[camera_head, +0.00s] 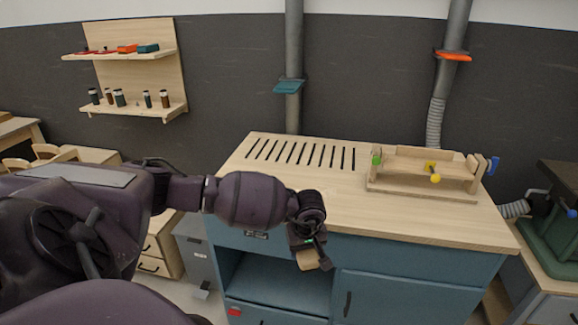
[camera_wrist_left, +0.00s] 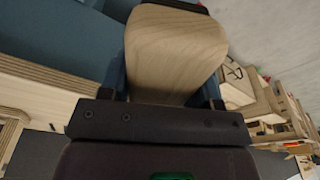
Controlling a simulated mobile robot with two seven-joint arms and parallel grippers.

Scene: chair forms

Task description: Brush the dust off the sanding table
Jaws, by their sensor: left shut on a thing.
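The sanding table (camera_head: 390,205) has a pale wooden top with a row of dark slots at its back left and a teal cabinet below. I cannot make out dust on it. My left gripper (camera_head: 308,243) is in front of the table's front edge, pointing down, shut on a pale wooden brush (camera_head: 311,260). In the left wrist view, the brush's broad wooden body (camera_wrist_left: 172,50) sits between the fingers, with a dark strip at its far end. Its bristles are not clear. My right gripper is not in view.
A wooden jig (camera_head: 425,170) with yellow and blue knobs stands on the table's back right. An open cubby (camera_head: 280,283) is below the top. A wall shelf (camera_head: 135,108) holds small bottles. A green machine (camera_head: 555,215) stands at the right. The tabletop's front middle looks clear.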

